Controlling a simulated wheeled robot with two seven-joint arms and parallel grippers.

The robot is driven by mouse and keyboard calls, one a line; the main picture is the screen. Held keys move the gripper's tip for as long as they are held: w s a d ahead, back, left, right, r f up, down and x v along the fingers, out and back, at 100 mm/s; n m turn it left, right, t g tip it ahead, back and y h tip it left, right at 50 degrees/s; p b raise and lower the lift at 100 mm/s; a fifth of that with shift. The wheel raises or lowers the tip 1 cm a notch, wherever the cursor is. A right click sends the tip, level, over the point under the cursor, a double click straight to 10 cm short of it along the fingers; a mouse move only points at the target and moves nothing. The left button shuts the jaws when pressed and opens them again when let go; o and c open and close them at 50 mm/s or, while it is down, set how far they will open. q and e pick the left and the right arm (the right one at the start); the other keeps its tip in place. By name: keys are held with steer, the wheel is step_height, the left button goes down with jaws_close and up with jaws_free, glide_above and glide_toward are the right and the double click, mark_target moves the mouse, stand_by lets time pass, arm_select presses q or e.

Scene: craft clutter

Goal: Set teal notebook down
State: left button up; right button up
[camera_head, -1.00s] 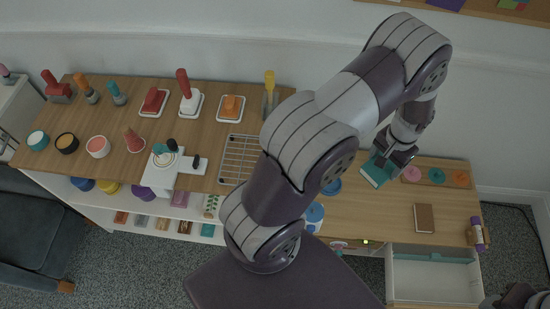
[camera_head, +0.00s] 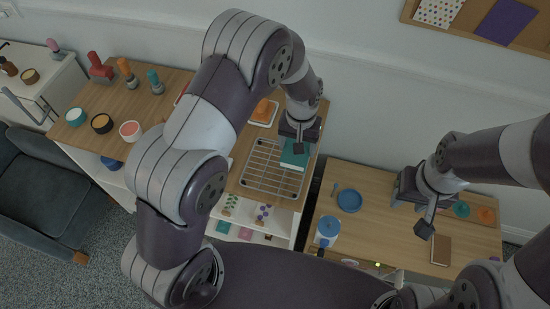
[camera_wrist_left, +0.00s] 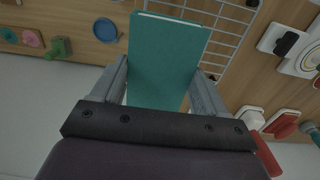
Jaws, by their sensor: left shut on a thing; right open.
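The teal notebook (camera_head: 294,154) is held by my left gripper (camera_head: 298,140) above the right end of the left-hand wooden table, by the wire rack (camera_head: 262,181). In the left wrist view the teal notebook (camera_wrist_left: 165,60) sits between the two fingers of my left gripper (camera_wrist_left: 162,88), with the wire rack (camera_wrist_left: 232,22) behind it. I cannot tell whether its lower edge touches the rack or table. My right gripper (camera_head: 425,208) is open and empty over the right-hand table, near the brown notebook (camera_head: 440,250).
The right-hand table holds a blue plate (camera_head: 349,200), a blue-topped container (camera_head: 327,229), and teal (camera_head: 461,209) and orange (camera_head: 487,215) discs. A gap separates the tables. The rack's visible surface is clear.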

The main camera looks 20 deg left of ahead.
arm_select(q)
steer(key=a+f, duration=0.2)
steer(key=a, duration=0.1)
steer(key=s+a+f, duration=0.1)
steer(key=a, duration=0.1)
steer(key=shift+a+p, duration=0.2)
steer(key=shift+p, duration=0.1)
step_height(320, 180, down, 4)
steer(key=shift+s+r, duration=0.1)
steer(key=shift+s, duration=0.05)
steer(key=shift+f, duration=0.35)
steer(key=o, duration=1.1)
steer(key=shift+f, duration=0.1)
